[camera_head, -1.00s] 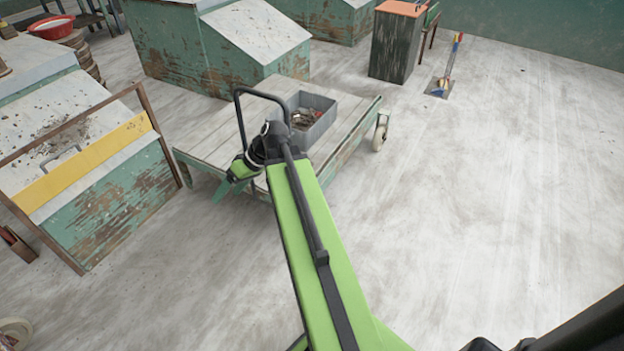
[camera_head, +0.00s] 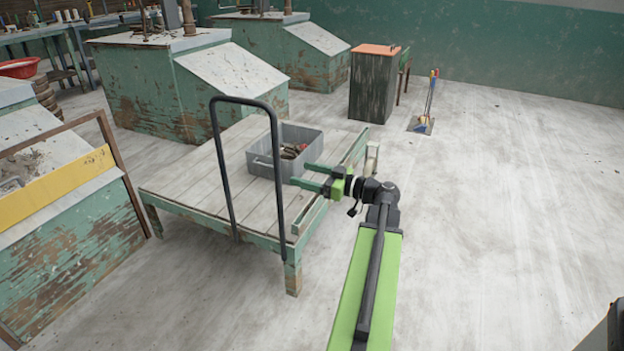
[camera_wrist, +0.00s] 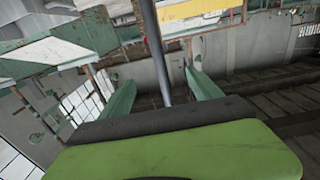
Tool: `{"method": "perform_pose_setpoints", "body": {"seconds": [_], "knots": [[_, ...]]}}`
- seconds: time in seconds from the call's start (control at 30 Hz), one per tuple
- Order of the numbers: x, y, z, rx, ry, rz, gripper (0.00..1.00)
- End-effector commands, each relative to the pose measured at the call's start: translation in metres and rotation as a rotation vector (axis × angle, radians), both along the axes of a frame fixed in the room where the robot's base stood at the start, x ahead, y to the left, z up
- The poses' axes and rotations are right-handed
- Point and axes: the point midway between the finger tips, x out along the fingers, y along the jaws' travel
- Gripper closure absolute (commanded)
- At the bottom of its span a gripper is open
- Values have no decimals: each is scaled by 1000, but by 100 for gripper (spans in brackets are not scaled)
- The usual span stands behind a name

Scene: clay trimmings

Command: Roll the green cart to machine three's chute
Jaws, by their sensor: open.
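The green cart (camera_head: 200,185) has a plank deck, a green frame and a black upright hoop handle (camera_head: 277,185). A grey bin (camera_head: 262,168) with loose pieces stands on its deck. My gripper (camera_head: 298,174) is open above the cart's right edge, its fingers pointing left close to the handle's right post. In the wrist view, the post (camera_wrist: 157,45) runs upright between the two open fingers of my gripper (camera_wrist: 160,78). I cannot tell how deep it sits between them. No chute can be clearly picked out.
Green machines with sloped tops stand behind the cart (camera_head: 185,85) and at the left (camera_head: 70,240). A dark cabinet with an orange top (camera_head: 373,88) and a broom with dustpan (camera_head: 424,122) stand at the back. The floor on the right is clear.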

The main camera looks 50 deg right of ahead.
Motion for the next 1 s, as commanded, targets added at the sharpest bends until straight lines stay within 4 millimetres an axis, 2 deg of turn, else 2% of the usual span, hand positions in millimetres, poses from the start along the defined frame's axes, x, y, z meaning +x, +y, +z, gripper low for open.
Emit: {"method": "perform_pose_setpoints", "body": {"seconds": [0.3,0.5,0.7,1.0], "knots": [[53,12,0,1,1,0,27],[82,19,-1,1,1,0,27],[95,22,0,1,1,-2,27],[96,22,0,1,1,-3,29]]}}
